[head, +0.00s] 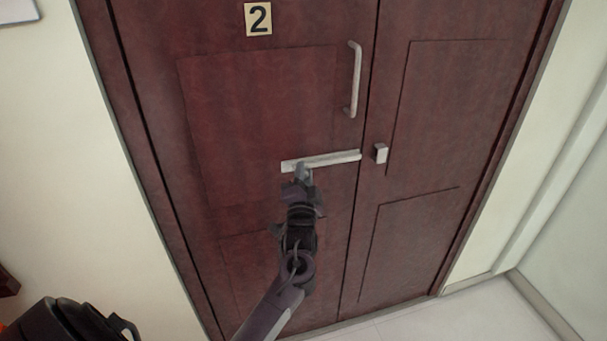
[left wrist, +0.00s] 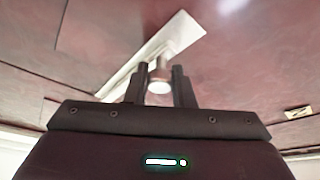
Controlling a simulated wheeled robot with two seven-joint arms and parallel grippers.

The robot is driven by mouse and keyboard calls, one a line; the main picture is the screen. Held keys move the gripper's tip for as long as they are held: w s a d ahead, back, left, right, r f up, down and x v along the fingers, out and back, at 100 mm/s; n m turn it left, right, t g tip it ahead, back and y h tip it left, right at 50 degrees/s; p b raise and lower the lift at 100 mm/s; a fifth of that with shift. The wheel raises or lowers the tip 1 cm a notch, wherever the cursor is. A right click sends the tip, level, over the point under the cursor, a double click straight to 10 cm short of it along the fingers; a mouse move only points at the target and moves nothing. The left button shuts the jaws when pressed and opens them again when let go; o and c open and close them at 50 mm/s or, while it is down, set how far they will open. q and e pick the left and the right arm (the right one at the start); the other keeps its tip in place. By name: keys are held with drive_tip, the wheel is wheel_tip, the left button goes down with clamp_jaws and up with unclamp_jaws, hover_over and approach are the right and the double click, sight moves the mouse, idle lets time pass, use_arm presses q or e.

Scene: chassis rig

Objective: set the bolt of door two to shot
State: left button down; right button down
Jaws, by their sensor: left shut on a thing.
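Door two (head: 262,110) is a dark red door with a "2" plate (head: 258,19) at its top. A pale metal bolt (head: 333,159) lies across it, ending near the door's right edge. A small pale keeper (head: 381,153) sits on the neighbouring leaf, with a gap between it and the bolt's end. My left gripper (head: 303,176) is at the left part of the bolt. In the left wrist view its fingers (left wrist: 160,84) are shut on the round bolt knob (left wrist: 160,82), with the bolt's pale plate (left wrist: 178,38) behind. My right gripper is not in view.
A vertical pull handle (head: 355,80) stands out from door two above the bolt. The right door leaf (head: 430,120) stands beside it, apparently closed. Pale walls flank the doors, and light floor (head: 480,318) shows at the lower right.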

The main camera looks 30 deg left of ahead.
sight(336, 160)
use_arm(q)
drive_tip(key=w+d+b, duration=0.1)
drive_tip(key=w, duration=0.1)
drive_tip(key=w+d, duration=0.2)
drive_tip(key=w+d+b, duration=0.1)
drive_tip(key=w+d, duration=0.1)
drive_tip(key=shift+w+r+b, duration=0.2)
drive_tip(key=shift+w+b, duration=0.05)
drive_tip(key=shift+b, duration=0.05)
drive_tip(key=shift+d+r, duration=0.1)
drive_tip(key=shift+r, duration=0.15)
drive_tip(key=c, duration=1.3)
unclamp_jaws()
drive_tip(key=shift+d, duration=0.1)
drive_tip(key=shift+c, duration=0.2)
drive_tip(key=shift+o, duration=0.5)
drive_tip(key=shift+w+f, duration=0.2)
drive_tip(key=shift+f, duration=0.15)
drive_tip(key=shift+s+d+f, duration=0.15)
drive_tip(key=shift+s+d, duration=0.05)
drive_tip(key=shift+s, duration=0.1)
drive_tip(key=b+v, duration=0.1)
drive_tip(key=v, duration=0.6)
